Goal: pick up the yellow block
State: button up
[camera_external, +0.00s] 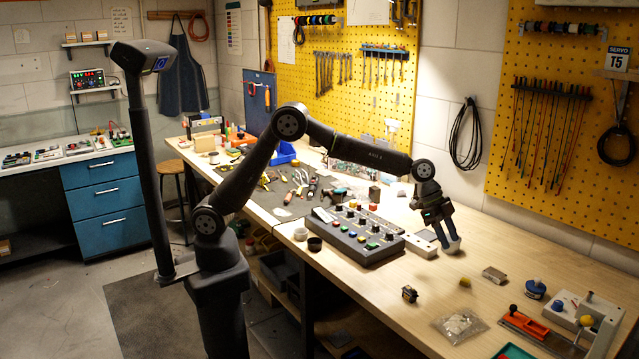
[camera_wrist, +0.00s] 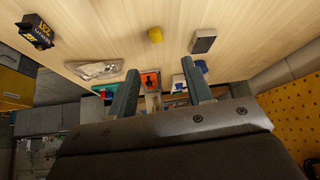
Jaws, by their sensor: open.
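The yellow block (camera_external: 465,282) is a small piece lying on the wooden bench, to the right of and nearer the camera than my gripper (camera_external: 449,246). In the wrist view the yellow block (camera_wrist: 155,34) lies on bare wood near the top middle, beyond the fingertips. My gripper (camera_wrist: 160,70) is open there, its two fingers apart with nothing held between them. In the external view the fingers point down above the bench, apart from the block. Nothing covers the block in either view.
A small grey block (camera_external: 494,274) lies right of the yellow block, and a black servo (camera_external: 409,294) lies left. A clear bag (camera_external: 461,326), a blue round item (camera_external: 535,289) and an orange fixture (camera_external: 541,327) are nearby. A button console (camera_external: 357,240) stands left of my gripper.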

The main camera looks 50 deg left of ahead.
send_near(464, 280)
jog(key=shift+w+d+f, duration=0.25)
jog(key=shift+d+f, duration=0.05)
jog(key=shift+f, duration=0.25)
jog(key=shift+w+d+f, duration=0.3)
jog(key=shift+f, duration=0.25)
jog(key=shift+s+x, duration=0.15)
jog(key=shift+x, duration=1.2)
jog(key=shift+s+x, duration=0.1)
jog(key=shift+x, duration=1.25)
grip_shut()
